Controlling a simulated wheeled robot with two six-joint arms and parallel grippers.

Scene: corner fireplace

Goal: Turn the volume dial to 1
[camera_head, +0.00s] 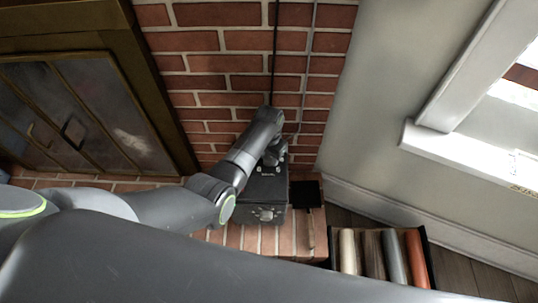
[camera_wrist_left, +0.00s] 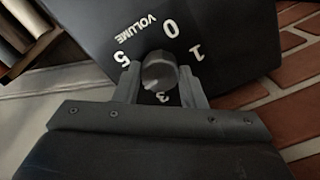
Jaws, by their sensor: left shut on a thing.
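The volume dial (camera_wrist_left: 160,72) is a round grey knob on a black face with white marks 0, 1, 3, 5 and the word VOLUME. In the left wrist view my left gripper (camera_wrist_left: 160,84) has one finger on each side of the dial and is shut on it. I cannot clearly read which number the dial points to. In the head view the black box (camera_head: 260,190) sits on the brick hearth, with a small knob on its near face. My left gripper (camera_head: 274,154) is at the box's far upper side, partly hidden by my wrist. My right gripper does not show.
A glass-fronted fireplace (camera_head: 80,115) is at the left. A brick wall (camera_head: 225,65) with hanging cords stands behind the box. A crate of books or rolls (camera_head: 385,257) stands on the floor at the right, below a pale wall (camera_head: 375,120) and window.

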